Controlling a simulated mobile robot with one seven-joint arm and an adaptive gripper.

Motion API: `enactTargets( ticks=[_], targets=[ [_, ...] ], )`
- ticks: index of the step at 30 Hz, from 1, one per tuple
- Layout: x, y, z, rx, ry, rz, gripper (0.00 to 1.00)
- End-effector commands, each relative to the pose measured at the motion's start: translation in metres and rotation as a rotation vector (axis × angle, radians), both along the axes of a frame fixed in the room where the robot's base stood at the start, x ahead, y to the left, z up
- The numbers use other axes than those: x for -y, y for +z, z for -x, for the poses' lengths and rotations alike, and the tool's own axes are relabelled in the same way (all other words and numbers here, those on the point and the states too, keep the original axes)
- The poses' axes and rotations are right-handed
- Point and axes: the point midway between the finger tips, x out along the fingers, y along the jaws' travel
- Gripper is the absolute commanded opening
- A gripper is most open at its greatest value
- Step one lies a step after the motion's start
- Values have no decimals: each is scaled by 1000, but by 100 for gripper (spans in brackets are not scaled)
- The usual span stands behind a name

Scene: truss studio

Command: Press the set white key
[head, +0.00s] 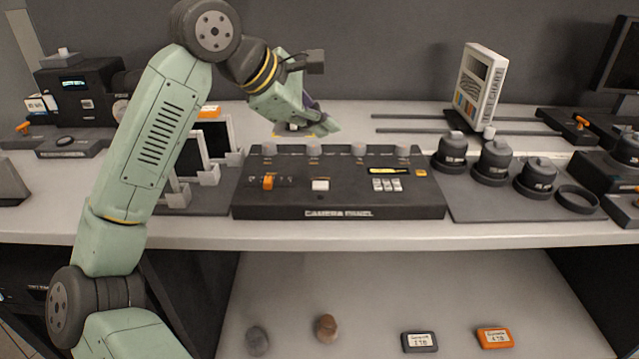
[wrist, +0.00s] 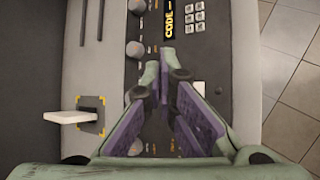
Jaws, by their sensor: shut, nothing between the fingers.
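The dark camera panel (head: 340,212) lies on the white bench, its label facing front. A single white key (head: 320,185) sits near its middle, between an orange lever (head: 268,182) and a small keypad (head: 386,184). In the wrist view the white key (wrist: 200,87) shows just right of my fingertips, uncovered and apart from them. My gripper (head: 334,129) is above the panel's back edge, well above the key. In the wrist view my gripper (wrist: 166,65) is shut and empty, purple pads inward. The fingers hide part of the panel, and the lever is not seen there.
Several grey knobs (head: 359,150) stand along the panel's back edge. A white piece (wrist: 70,117) stands on a yellow-marked square behind the panel. Dark lens-like cylinders (head: 495,160) are to the right. Small monitors (head: 216,140) stand to the left. The air above the key looks clear.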

Motion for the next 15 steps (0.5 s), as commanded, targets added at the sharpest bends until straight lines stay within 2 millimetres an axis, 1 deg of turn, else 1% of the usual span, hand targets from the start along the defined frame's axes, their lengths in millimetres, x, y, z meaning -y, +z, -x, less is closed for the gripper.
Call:
enactTargets(
  ticks=[5,8,15],
  targets=[
    [0,-8,0,-1,0,2,0],
    [0,-17,0,-1,0,2,0],
    [0,-49,0,-1,-1,3,0]
  ],
)
